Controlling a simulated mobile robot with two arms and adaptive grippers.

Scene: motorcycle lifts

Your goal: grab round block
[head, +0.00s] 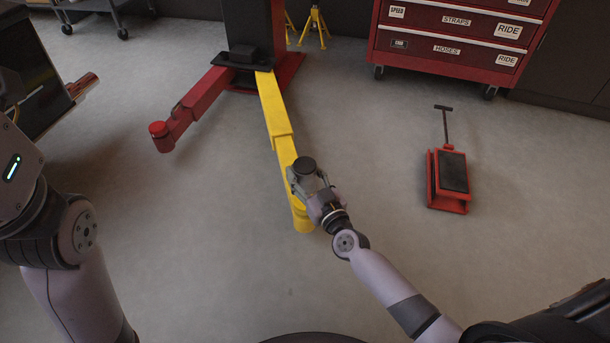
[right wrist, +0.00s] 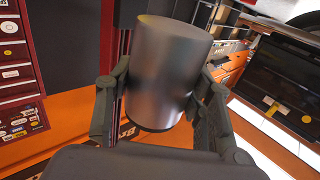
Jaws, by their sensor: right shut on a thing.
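The round block is a dark grey metallic cylinder. In the head view the round block (head: 304,165) shows its dark flat top above the yellow lift arm. In the right wrist view the round block (right wrist: 165,75) stands between the fingers. My right gripper (head: 308,180) is shut on the round block, with a finger on each side of it; it also shows in the right wrist view (right wrist: 160,100). The gripper hides part of the yellow arm behind it. My left gripper is not in view; only links of my left arm show at the left edge.
The yellow lift arm (head: 275,115) and a red lift arm (head: 190,108) reach out from a dark post (head: 250,30). A red jack (head: 449,180) with a handle stands on the floor at the right. A red tool cabinet (head: 450,48) stands behind. Open grey floor lies between.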

